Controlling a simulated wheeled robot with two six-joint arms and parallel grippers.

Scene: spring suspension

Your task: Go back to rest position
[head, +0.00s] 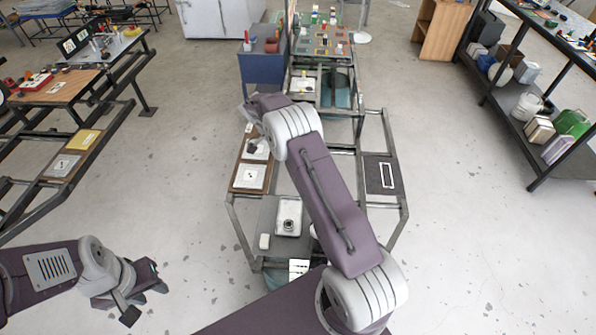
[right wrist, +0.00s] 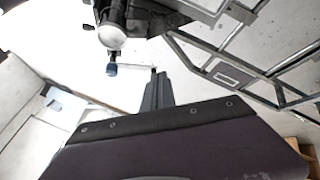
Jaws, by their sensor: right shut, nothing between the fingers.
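My left gripper (head: 150,284) hangs at the lower left of the head view, over bare floor and clear of the benches. Its dark jaws are seen at a slant, so I cannot tell whether they are open or shut. My right arm rises through the middle of the head view over the metal frame bench, bending at a pale joint. Its gripper is mostly hidden behind that joint. In the right wrist view the right gripper (right wrist: 157,88) shows as a narrow dark prong, shut and empty, beyond my purple wrist link.
Under my right arm stands a metal frame bench with a brown board (head: 236,177) and a grey tray (head: 290,222). Another frame bench (head: 75,145) is at left. A dark shelf (head: 515,95) stands at right, a blue bin (head: 262,70) behind. Floor on both sides is clear.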

